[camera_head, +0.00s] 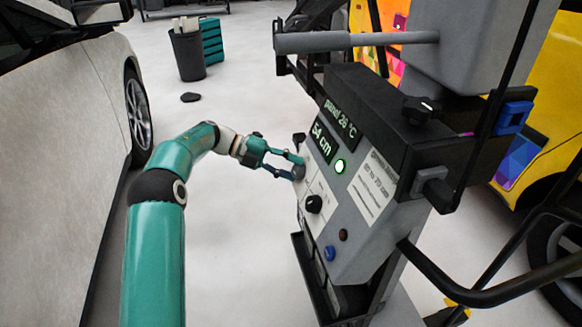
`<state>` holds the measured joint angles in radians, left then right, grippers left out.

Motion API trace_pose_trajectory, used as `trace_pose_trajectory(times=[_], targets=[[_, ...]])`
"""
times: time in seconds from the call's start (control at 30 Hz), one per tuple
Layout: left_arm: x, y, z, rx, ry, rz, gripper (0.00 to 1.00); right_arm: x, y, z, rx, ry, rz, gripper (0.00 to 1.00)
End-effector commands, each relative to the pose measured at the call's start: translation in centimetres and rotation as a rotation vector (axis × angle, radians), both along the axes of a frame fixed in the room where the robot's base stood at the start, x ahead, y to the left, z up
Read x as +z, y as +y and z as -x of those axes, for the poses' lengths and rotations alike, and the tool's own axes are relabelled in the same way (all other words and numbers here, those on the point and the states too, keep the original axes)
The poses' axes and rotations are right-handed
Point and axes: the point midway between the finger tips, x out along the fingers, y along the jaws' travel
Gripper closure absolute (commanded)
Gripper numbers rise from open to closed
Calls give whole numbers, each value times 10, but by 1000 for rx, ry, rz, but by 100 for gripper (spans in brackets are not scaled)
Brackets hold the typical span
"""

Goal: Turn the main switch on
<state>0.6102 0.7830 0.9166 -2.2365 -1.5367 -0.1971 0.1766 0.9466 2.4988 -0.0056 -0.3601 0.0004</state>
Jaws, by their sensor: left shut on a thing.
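The grey control panel (352,238) stands right of centre, tilted in the view. My left gripper (297,166) reaches it from the left, its fingers closed around a small dark round knob (299,173) at the panel's left edge. This knob may be the main switch; the fingers partly cover it and its label cannot be read. A black rotary knob (314,204) sits lower on a white plate. A green lamp (340,166) is lit, and the displays (324,140) read "54 cm" and "panel 26 °C". My right gripper is not in view.
A blue button (330,253) and a dark brown button (343,235) sit low on the panel. A black handrail (500,291) juts out at right. A white car (62,130) stands left, a yellow vehicle (541,75) right.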

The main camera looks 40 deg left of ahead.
Motion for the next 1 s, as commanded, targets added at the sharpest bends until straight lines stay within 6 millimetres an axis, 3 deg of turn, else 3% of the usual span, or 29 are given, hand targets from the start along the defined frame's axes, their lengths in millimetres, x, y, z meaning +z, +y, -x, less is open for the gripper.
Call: trace_pose_trajectory(times=[0.23,0.27,0.4,0.77,1.0], targets=[[-6,-2,3,-15,13,0,93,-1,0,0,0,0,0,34],[-6,-2,3,-15,13,0,57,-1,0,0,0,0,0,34],[-5,-2,2,-12,12,0,33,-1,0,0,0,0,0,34],[-2,1,2,-5,6,-1,33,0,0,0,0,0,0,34],[7,26,13,-3,5,-3,33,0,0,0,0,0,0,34]])
